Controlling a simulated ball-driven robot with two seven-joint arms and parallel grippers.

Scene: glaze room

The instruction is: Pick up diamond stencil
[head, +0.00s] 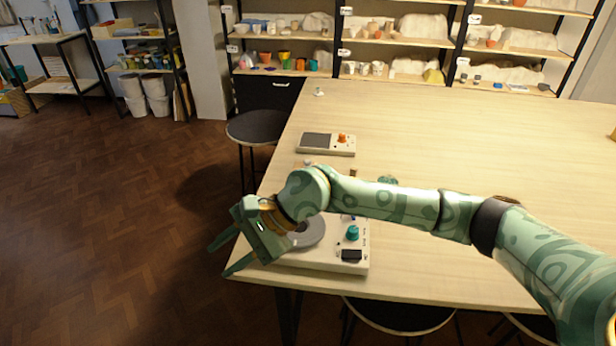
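I cannot make out a diamond stencil in the head view. A small teal thing (388,180) lies on the table just behind my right arm, partly hidden, and I cannot tell what it is. My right gripper (221,258) is at the left edge of the table, pointing left and down, with its fingers apart and nothing between them. My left gripper is not in view.
The pale wooden table (470,130) is mostly bare at the back and right. A device with a round grey plate and a teal knob (353,233) is partly under my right arm. A device with an orange knob (342,138) is farther back. A stool (258,127) stands left.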

